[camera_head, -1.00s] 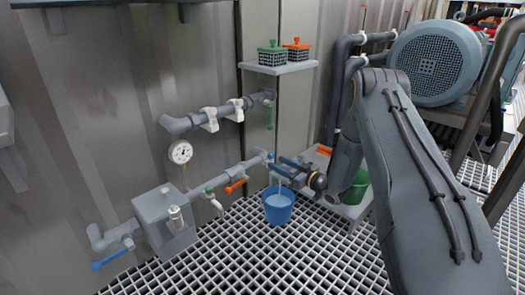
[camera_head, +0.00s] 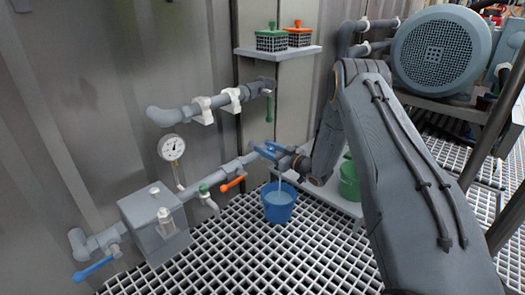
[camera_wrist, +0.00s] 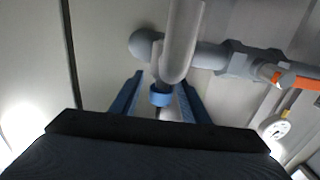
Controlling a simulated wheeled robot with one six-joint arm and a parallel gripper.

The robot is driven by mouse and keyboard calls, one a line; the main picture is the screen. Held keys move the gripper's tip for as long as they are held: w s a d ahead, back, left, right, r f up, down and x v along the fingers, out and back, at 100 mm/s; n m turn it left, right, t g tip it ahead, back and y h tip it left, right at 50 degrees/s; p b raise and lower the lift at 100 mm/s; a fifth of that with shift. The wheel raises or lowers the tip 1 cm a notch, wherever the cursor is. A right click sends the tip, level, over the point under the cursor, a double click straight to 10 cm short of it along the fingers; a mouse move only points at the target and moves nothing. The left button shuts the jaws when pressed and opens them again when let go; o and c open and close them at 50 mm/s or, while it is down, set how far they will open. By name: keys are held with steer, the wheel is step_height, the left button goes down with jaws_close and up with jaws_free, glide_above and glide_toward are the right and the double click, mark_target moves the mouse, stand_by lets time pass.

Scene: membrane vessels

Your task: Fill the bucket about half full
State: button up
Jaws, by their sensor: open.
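The blue bucket (camera_head: 278,210) stands on the grating below the end of the grey pipe. A thin pale water stream (camera_head: 280,184) falls into it, and lighter water shows inside; the exact level is hard to tell. My gripper (camera_head: 265,149) is at the pipe's end above the bucket, fingers pointing left. In the wrist view its two blue fingers (camera_wrist: 160,85) are apart, one on each side of a small blue valve part (camera_wrist: 160,97). I cannot tell whether they touch it. The grey spout (camera_wrist: 181,45) shows just ahead.
A gauge (camera_head: 171,148) hangs on the wall. A green bucket (camera_head: 349,181) sits on a low shelf behind my arm. Open grating lies in front.

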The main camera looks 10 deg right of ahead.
steer(key=shift+x, duration=0.8)
steer(key=c, duration=1.1)
steer(key=shift+o, duration=0.2)
steer(key=shift+s, duration=0.1)
steer(key=m+t+h+p, duration=0.1)
steer(key=p, duration=0.1)
steer(key=m+t+h+p, duration=0.1)
steer(key=h, duration=0.1)
steer(key=shift+d+r+m+p, duration=0.2)
steer(key=shift+m+p, duration=0.1)
steer(key=shift+p, duration=0.1)
steer(key=m+h+p, duration=0.1)
steer(key=m+t+h, duration=0.1)
steer(key=h, duration=0.1)
steer(key=h+p, duration=0.1)
steer(key=shift+w+d+f+m+h+p, duration=0.15)
steer(key=shift+w+d+m+h+p, duration=0.15)
steer(key=shift+d+m, duration=0.1)
steer(key=shift+d+f+m+g+h+p, duration=0.1)
steer(key=shift+d+m+h+p, duration=0.25)
steer(key=shift+m+h, duration=0.95)
steer(key=shift+d+r+m+g+h+p, duration=0.1)
steer(key=shift+d+m+h+p, duration=0.45)
steer(key=shift+h, duration=1.35)
steer(key=shift+d+f+m+g+h, duration=0.1)
steer(key=shift+d+m+h, duration=0.15)
steer(key=shift+m+h, duration=1.15)
